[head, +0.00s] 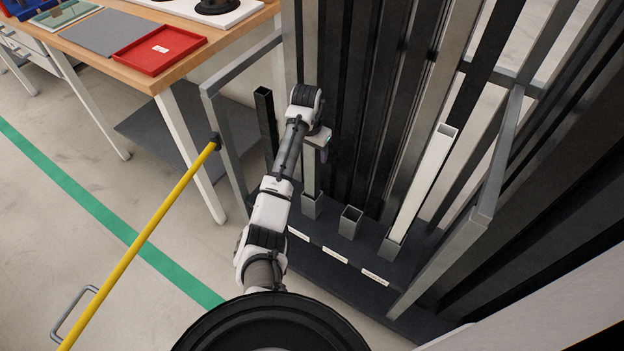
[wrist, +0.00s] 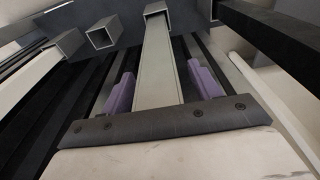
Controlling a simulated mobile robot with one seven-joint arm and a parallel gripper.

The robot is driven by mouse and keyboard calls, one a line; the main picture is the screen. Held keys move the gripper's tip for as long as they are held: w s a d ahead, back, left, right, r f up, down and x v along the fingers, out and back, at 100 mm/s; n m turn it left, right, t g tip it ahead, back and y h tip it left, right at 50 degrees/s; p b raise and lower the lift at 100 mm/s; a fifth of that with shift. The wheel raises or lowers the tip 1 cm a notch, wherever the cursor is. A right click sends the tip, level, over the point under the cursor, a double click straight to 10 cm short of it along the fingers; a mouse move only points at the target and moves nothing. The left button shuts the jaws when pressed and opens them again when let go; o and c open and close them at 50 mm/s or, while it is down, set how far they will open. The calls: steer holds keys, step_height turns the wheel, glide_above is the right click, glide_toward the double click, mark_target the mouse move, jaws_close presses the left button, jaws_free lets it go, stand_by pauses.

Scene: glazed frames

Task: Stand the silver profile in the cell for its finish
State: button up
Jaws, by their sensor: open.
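The silver profile (head: 309,172) stands upright with its lower end inside the left cell (head: 312,205), a square grey socket at the rack's foot. In the wrist view the profile (wrist: 157,65) runs straight into its cell (wrist: 158,10). My gripper (head: 318,142) is at the profile's upper part, which it hides in the head view. In the wrist view its purple fingers (wrist: 163,88) are open, one on each side of the profile, with visible gaps. The middle cell (head: 350,222) is empty. A white profile (head: 425,185) stands in the right cell (head: 390,247).
White labels (head: 335,255) lie before the cells. Dark and grey profiles (head: 375,90) stand close behind. A black profile (head: 266,125) stands left of my arm. A yellow bar (head: 140,245) and a workbench with a red tray (head: 160,48) are on the left.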

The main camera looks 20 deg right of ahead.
jaws_close()
stand_by(0.4)
steer(key=shift+r, duration=0.1)
